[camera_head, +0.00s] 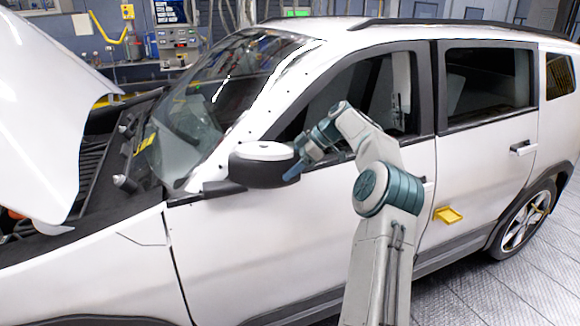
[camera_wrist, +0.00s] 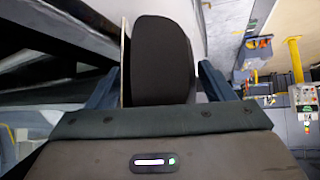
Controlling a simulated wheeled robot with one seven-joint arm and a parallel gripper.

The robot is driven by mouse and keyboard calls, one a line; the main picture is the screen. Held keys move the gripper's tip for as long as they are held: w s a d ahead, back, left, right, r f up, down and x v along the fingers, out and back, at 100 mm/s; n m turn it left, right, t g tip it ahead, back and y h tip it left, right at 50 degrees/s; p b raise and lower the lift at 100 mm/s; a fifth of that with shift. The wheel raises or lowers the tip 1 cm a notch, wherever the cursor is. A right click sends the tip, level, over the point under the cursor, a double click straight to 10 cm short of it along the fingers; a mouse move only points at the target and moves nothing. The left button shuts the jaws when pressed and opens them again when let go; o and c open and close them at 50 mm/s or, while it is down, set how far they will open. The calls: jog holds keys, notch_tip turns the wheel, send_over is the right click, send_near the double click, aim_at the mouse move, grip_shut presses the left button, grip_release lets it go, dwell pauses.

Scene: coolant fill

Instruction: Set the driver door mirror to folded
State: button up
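The driver door mirror (camera_head: 262,160) has a white cap on top and a dark lower housing. It stands out from the white car's front door, near the base of the windshield pillar. My gripper (camera_head: 297,165) is at the mirror's right end in the head view. In the wrist view, the dark mirror housing (camera_wrist: 162,62) lies between the two blue fingers of my gripper (camera_wrist: 160,82). The fingers are spread wide, one on each side, with narrow gaps visible beside the housing. Contact with the mirror cannot be made out.
The car's front door (camera_head: 300,235) is closed beside my arm, and its window opening is just behind the mirror. The raised hood (camera_head: 45,110) is at the left. A yellow flap (camera_head: 448,215) sticks out low on the car's side. Tiled floor lies at the lower right.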

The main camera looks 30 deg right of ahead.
jog(key=shift+s+d, duration=0.1)
jog(key=shift+s, duration=0.05)
jog(key=shift+s+d+r, duration=0.1)
jog(key=shift+d+r, duration=0.15)
jog(key=shift+d, duration=0.05)
jog(key=p+v, duration=0.5)
jog(key=v, duration=0.8)
jog(key=shift+a, duration=0.1)
